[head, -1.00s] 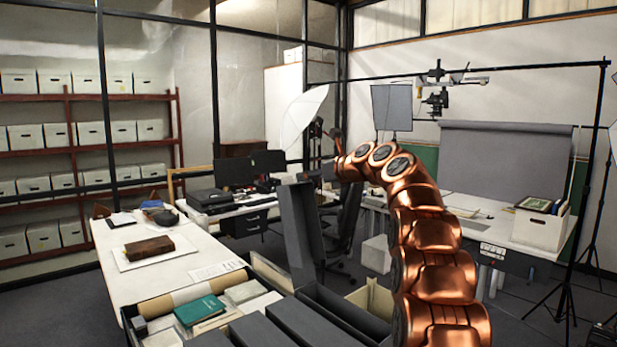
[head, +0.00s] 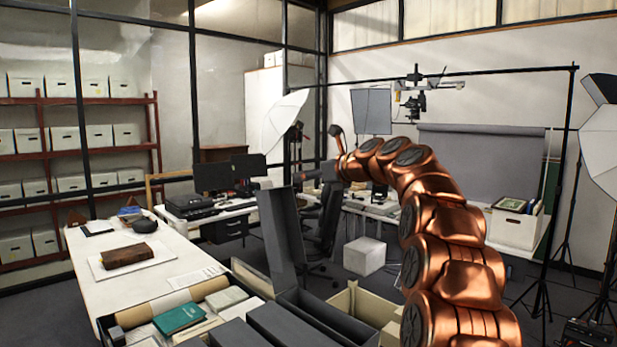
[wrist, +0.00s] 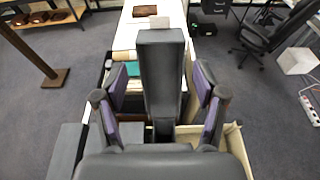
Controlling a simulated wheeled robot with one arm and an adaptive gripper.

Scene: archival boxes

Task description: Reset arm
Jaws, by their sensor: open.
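My gripper (wrist: 161,85) is open in the wrist view, with a purple-padded finger on each side. A tall dark grey archival box (wrist: 162,60) shows between the fingers, with visible gaps to both pads. In the head view the box (head: 282,238) stands up out of the box tray, leaning slightly. My copper arm (head: 440,220) rises on the right of the head view and bends toward the middle. The gripper itself is hard to make out there.
Below are grey boxes (head: 262,322), a green book (head: 178,318) and an open cream box (head: 365,300). A white table (head: 130,285) holds a brown book (head: 127,255). An office chair (head: 325,225) and a white cube (head: 364,256) stand beyond.

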